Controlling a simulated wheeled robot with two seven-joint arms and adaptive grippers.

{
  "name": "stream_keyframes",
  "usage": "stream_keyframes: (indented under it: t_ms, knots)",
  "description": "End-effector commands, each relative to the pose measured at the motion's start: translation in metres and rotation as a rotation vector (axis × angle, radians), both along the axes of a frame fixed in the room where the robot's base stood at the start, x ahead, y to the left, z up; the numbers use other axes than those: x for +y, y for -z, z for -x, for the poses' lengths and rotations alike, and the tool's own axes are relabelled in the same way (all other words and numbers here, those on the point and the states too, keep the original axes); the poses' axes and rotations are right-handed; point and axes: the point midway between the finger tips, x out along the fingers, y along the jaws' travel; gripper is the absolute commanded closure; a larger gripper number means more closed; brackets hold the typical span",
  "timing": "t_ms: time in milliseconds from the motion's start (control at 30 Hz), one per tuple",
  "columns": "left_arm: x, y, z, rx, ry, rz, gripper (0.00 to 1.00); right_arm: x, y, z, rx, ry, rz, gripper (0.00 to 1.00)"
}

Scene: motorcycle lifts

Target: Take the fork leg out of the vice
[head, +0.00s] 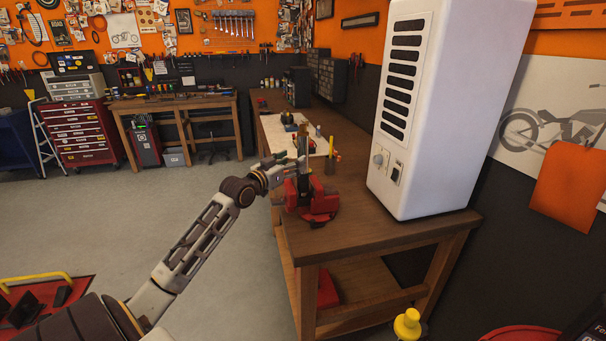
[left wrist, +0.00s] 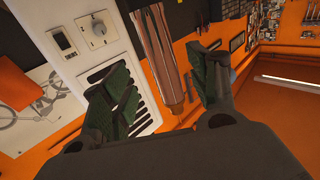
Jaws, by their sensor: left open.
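The fork leg (head: 303,143) stands upright in the red vice (head: 318,205) at the edge of the wooden bench. It looks like a slim metal tube, and its lower part is hidden by the vice jaws and my gripper. My left gripper (head: 287,164) is beside it, just above the vice. My right gripper does not show.
A tall white cabinet unit (head: 445,110) stands on the bench (head: 375,235) right of the vice. Behind the vice, a pale mat (head: 287,132) carries small tools and bottles. A yellow-capped item (head: 407,324) is at the lower right.

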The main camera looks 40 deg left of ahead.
Motion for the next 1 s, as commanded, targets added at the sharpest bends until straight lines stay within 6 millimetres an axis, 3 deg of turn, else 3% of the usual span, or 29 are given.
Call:
stream_keyframes:
  t_ms: [300, 1000]
  knots:
    - [-0.001, -0.001, -0.017, 0.000, 0.001, 0.000, 0.41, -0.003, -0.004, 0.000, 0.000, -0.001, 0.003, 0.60]
    - [0.000, -0.001, -0.030, -0.001, 0.000, 0.001, 0.41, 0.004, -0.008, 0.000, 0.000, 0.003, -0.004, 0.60]
